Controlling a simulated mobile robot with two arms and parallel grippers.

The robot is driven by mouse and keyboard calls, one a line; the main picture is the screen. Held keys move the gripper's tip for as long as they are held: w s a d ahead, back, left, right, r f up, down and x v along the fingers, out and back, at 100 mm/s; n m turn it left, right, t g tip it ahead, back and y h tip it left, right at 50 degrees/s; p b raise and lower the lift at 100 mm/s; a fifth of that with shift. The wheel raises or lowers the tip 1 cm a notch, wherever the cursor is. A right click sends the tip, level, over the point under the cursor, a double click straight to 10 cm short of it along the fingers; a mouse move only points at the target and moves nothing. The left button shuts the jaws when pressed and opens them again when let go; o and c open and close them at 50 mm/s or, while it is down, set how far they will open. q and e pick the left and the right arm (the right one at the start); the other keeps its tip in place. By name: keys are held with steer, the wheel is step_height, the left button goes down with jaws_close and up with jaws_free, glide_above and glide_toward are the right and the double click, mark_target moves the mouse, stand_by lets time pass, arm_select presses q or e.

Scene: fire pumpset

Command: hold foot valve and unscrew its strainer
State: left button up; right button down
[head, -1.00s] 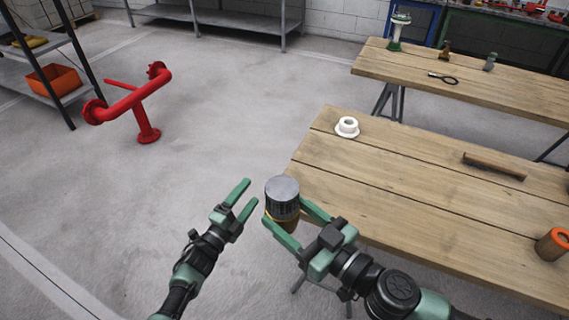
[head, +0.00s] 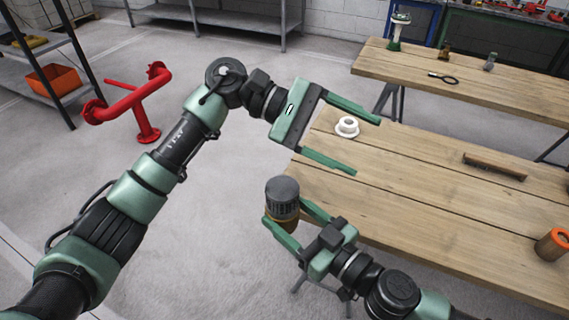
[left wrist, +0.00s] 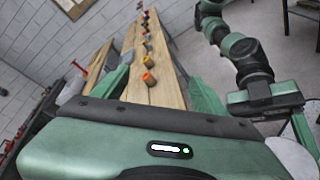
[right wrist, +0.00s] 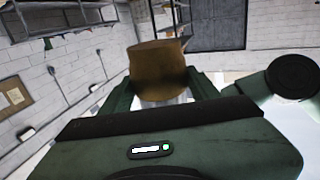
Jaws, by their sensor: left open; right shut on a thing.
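The foot valve (head: 287,225) is a brass body held off the near table's left end, with its grey slotted strainer (head: 282,197) on top. My right gripper (head: 286,214) is shut on the brass body, which also shows in the right wrist view (right wrist: 157,70). The strainer cannot be made out in that view. My left gripper (head: 366,147) is open and empty, above and to the right of the strainer in the head view and apart from it. Its spread fingers show in the left wrist view (left wrist: 160,95) with nothing between them.
The near wooden table (head: 420,200) holds a white flanged ring (head: 347,127), a brown bar (head: 495,166) and an orange cylinder (head: 553,243). A second table (head: 500,90) with small parts stands behind. A red pipe stand (head: 135,100) is on the floor at left.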

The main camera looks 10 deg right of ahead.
arm_select(q)
steer(key=s+a+f+m+t+y, duration=0.2)
steer(key=s+m+y, duration=0.2)
steer(key=m+y, duration=0.25)
steer(key=m+t+y, duration=0.5)
steer(key=m+y, duration=0.2)
steer(key=m, duration=0.1)
glide_above(284, 187)
steer(key=shift+s+d+f+h, duration=0.1)
steer(key=shift+d+f+h, duration=0.15)
steer(key=shift+f, duration=0.5)
steer(key=shift+a+f, duration=0.15)
steer(key=shift+a, duration=0.1)
step_height(284, 187, down, 8)
steer(key=shift+r, duration=0.15)
